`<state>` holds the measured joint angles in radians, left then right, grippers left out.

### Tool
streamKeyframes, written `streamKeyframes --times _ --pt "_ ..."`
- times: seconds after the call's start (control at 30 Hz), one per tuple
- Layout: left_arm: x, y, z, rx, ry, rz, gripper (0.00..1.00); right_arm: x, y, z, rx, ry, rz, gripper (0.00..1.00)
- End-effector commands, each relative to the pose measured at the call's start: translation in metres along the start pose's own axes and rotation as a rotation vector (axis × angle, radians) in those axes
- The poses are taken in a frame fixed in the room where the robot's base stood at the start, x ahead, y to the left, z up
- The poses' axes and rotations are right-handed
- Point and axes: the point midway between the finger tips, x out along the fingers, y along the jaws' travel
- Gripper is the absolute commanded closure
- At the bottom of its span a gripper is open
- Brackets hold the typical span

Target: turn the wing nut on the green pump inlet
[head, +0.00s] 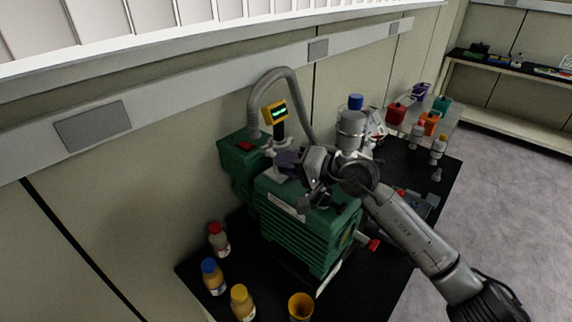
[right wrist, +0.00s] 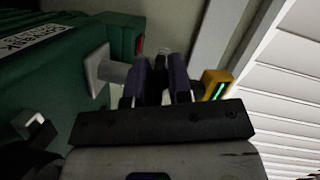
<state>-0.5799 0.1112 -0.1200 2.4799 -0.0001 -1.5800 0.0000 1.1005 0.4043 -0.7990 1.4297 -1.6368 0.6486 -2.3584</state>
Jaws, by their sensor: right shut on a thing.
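The green pump (head: 300,235) stands on the black bench, with a grey hose (head: 290,75) rising from its inlet fitting. My right gripper (head: 286,160) is above the top of the pump, beside the inlet. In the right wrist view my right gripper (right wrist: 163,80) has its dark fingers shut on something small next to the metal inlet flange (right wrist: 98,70). The wing nut itself is mostly hidden between the fingers, and I cannot make out its angle. The green pump body (right wrist: 60,75) fills the left of that view. My left gripper is not in view.
A yellow gauge with a lit display (head: 276,113) stands close behind the gripper. Bottles with red (head: 218,238), blue (head: 212,275) and yellow (head: 242,302) caps stand at the front left. A blue-capped grey vessel (head: 351,130) stands right of the hose. The wall is close behind the pump.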

Motion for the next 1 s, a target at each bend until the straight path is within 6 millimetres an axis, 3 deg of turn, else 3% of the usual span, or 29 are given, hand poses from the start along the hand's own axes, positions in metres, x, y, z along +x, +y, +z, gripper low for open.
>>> streamKeyframes --times 0.17,0.2,0.43,0.77,1.0 --pt "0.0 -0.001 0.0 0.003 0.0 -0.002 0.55 0.0 0.001 0.0 0.001 0.0 0.003 1.0" --pt "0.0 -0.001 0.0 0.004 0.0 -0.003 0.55 0.0 0.001 0.0 0.0 0.0 0.003 0.77" --pt "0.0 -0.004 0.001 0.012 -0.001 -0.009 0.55 0.0 0.001 0.0 -0.001 0.0 0.001 0.55" --pt "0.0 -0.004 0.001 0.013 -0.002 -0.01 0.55 -0.005 0.001 0.0 -0.001 0.001 0.001 0.55" --pt "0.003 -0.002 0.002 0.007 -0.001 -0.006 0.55 -0.043 0.002 0.0 -0.002 0.001 0.002 0.55"
